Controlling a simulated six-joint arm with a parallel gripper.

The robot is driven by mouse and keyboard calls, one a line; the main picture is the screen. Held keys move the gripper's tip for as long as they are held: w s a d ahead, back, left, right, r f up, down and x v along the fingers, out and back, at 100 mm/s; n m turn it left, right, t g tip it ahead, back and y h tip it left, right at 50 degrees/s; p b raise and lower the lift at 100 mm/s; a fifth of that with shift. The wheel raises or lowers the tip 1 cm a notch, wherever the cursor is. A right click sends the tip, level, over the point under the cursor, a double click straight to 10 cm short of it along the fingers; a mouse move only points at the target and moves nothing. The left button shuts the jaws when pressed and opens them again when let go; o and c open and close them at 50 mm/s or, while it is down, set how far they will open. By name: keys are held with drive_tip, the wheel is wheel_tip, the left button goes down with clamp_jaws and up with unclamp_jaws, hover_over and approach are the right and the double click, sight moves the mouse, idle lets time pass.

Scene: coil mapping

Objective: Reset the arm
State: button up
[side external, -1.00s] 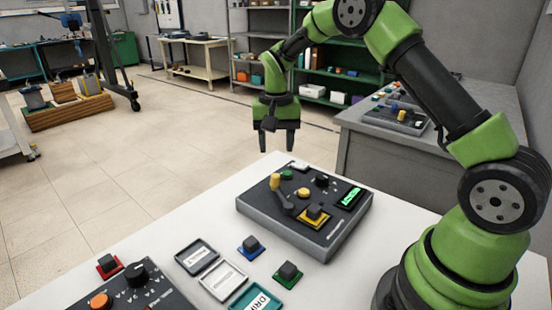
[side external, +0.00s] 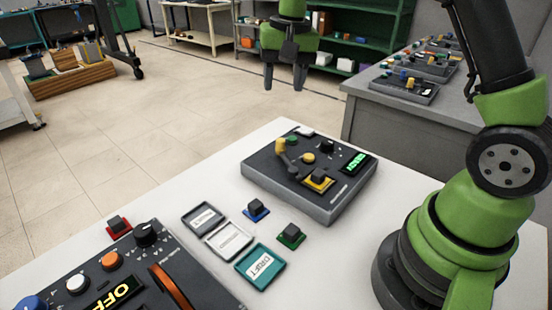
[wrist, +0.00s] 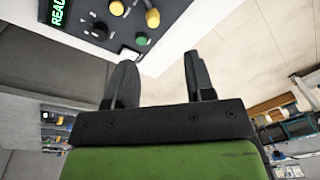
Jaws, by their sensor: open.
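My green arm's gripper (side external: 281,78) hangs in the air above and beyond the far side of the white table, fingers pointing down. Its two dark fingers are apart with nothing between them; they also show in the wrist view (wrist: 160,80). The grey control box (side external: 328,205) sits on the table below it, clear of the fingers. The box carries a yellow-knobbed lever, several knobs and buttons, and a green display (side external: 355,162) that seems to read READY. A dark block on a yellow base (side external: 319,180) sits on the box. The box also shows at the top of the wrist view.
Red (side external: 118,226), blue (side external: 256,210) and green (side external: 291,236) based blocks stand on the table. Three labelled trays, one reading DRIFT (side external: 261,265), lie near them. A second panel reading OFF (side external: 112,297) is at the front left. A grey bench (side external: 400,120) stands behind right.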

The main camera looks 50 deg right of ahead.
drive_tip(key=s+a+r+n+t, duration=0.25)
drive_tip(key=s+a+r, duration=0.25)
drive_tip(key=s+r, duration=0.45)
drive_tip(key=s+a+n+t+y, duration=0.1)
drive_tip(key=s+a+t, duration=0.2)
drive_tip(key=s, duration=0.8)
drive_tip(key=shift+s+f+n+y, duration=0.3)
drive_tip(key=shift+n+y, duration=0.05)
drive_tip(key=shift+y, duration=0.05)
drive_tip(key=shift+a, duration=0.1)
